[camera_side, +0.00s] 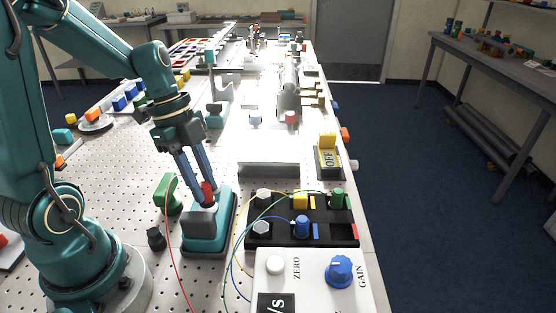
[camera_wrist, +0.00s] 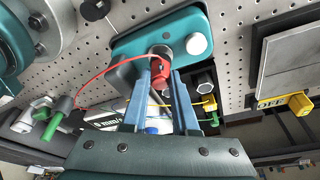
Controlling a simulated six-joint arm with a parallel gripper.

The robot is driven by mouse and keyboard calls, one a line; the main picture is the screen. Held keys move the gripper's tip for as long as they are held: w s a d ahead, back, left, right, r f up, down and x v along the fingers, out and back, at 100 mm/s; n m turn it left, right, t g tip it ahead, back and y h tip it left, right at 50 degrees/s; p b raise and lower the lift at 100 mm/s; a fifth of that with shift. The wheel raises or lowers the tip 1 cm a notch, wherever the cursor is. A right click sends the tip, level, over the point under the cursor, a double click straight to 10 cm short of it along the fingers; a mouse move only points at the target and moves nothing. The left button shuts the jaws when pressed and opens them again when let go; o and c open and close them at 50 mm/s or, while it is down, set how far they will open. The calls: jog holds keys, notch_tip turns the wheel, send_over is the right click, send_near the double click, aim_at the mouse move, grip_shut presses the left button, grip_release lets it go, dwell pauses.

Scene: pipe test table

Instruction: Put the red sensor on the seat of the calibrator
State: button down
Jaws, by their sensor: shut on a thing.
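The red sensor (camera_side: 207,190) is held between the blue fingers of my gripper (camera_side: 205,196), right over the teal calibrator (camera_side: 222,222). In the wrist view the red sensor (camera_wrist: 160,74) is between the fingertips (camera_wrist: 161,71), beside a round grey metal part (camera_wrist: 160,51) on the teal calibrator housing (camera_wrist: 128,46). A white round knob (camera_wrist: 196,44) is on the same housing. The sensor's lower end looks at or close to the grey top of the calibrator; whether it touches the seat I cannot tell. The fingers hide part of it.
A black rack (camera_side: 258,241) with yellow, green and blue sensors stands to the right. In front is a white panel (camera_side: 300,288) with a blue GAIN knob. A green holder (camera_side: 171,197) and thin cables lie close by. A yellow OFF switch (camera_side: 328,152) stands behind.

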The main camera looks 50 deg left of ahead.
jog(key=shift+f, duration=0.7)
dwell(0.6)
jog(key=shift+r, duration=0.15)
dwell(0.4)
jog(key=c, duration=0.6)
grip_release()
jog(key=shift+r, duration=0.1)
jog(key=shift+v, duration=2.5)
